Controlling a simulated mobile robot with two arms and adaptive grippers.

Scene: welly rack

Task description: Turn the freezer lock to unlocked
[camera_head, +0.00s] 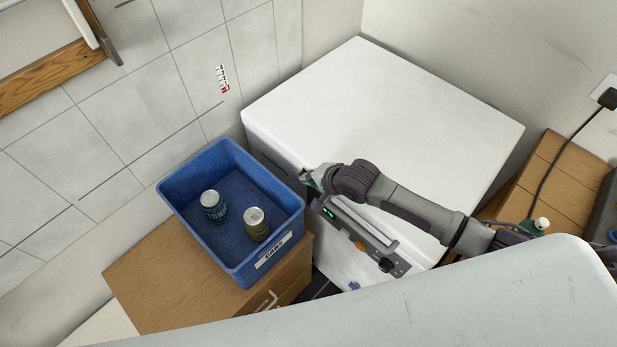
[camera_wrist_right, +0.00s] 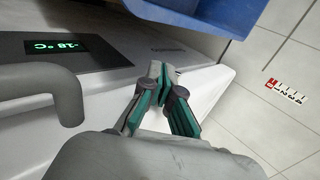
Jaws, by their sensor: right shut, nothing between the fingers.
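The white freezer (camera_head: 400,110) stands in the corner. Its grey front strip (camera_head: 370,240) carries a lit green display (camera_head: 329,212), a long grey handle, an orange part and a dark round knob (camera_head: 388,265). A small blue part (camera_head: 353,286) shows lower on the front. I cannot tell for certain which part is the lock. My right gripper (camera_head: 308,178) is at the freezer's front edge, near the display end and away from the knob. In the right wrist view the gripper (camera_wrist_right: 160,82) is shut and empty, beside the display (camera_wrist_right: 58,46) reading -18 °C. My left gripper is not in view.
A blue crate (camera_head: 184,231) labelled "CANS" holds two cans, (camera_head: 213,205) and (camera_head: 256,224), and stands on a wooden box (camera_head: 150,275) close to my right gripper. Wooden boxes (camera_head: 560,180) and a cable are at the right. A pale surface (camera_head: 450,310) fills the foreground.

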